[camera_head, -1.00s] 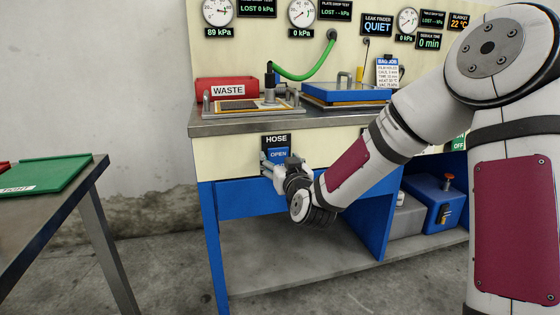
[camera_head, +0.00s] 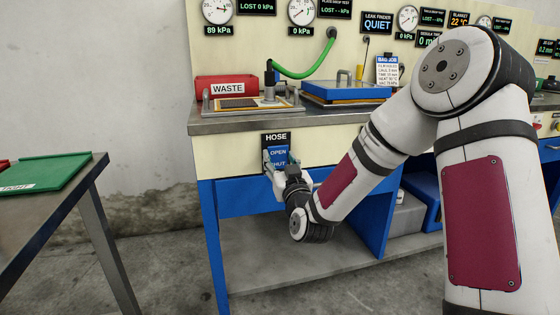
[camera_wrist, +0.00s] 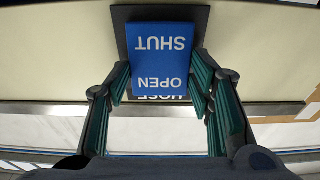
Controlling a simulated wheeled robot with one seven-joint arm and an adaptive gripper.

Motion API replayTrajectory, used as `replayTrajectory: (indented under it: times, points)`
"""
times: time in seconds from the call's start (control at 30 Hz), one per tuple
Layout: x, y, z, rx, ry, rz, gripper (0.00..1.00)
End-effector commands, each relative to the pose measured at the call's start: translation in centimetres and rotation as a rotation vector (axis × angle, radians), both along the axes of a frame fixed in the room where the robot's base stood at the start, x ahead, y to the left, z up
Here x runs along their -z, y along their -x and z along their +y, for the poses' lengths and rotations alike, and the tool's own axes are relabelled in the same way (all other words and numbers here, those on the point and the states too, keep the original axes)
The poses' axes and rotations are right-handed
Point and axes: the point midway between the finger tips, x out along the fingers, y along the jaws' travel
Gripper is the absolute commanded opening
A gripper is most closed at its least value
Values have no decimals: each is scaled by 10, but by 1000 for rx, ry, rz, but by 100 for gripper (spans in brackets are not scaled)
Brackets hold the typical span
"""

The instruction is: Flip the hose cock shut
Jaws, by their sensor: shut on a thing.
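The hose cock (camera_head: 279,154) is a blue rocker plate marked OPEN above and SHUT below, on the cream front panel under a black HOSE label (camera_head: 276,138). In the wrist view the hose cock (camera_wrist: 160,60) appears upside down, with SHUT at the top and OPEN nearer me. My gripper (camera_head: 280,165) is at the plate, its fingers on either side of it. In the wrist view the teal-padded fingers of my gripper (camera_wrist: 160,84) flank the blue plate closely. Exact finger contact and the plate's tilt are hard to tell.
The bench top (camera_head: 240,124) above holds a red WASTE bin (camera_head: 226,88), a framed panel with a fitting and green hose (camera_head: 305,74), and a blue-lidded tray (camera_head: 345,91). A side table with a green tray (camera_head: 45,178) stands left. The floor between is clear.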

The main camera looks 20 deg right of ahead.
Motion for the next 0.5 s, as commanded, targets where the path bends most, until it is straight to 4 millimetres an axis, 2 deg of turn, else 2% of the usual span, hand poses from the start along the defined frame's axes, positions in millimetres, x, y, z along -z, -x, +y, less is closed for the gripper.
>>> replayTrajectory:
  times: [0.07, 0.1, 0.17, 0.5]
  points:
    - [1, 1, -1, 1, 0, 4, 20]
    - [2, 1, -1, 1, 0, 4, 53]
    - [1, 1, -1, 1, 0, 4, 66]
    - [1, 2, 0, 0, 0, 3, 68]
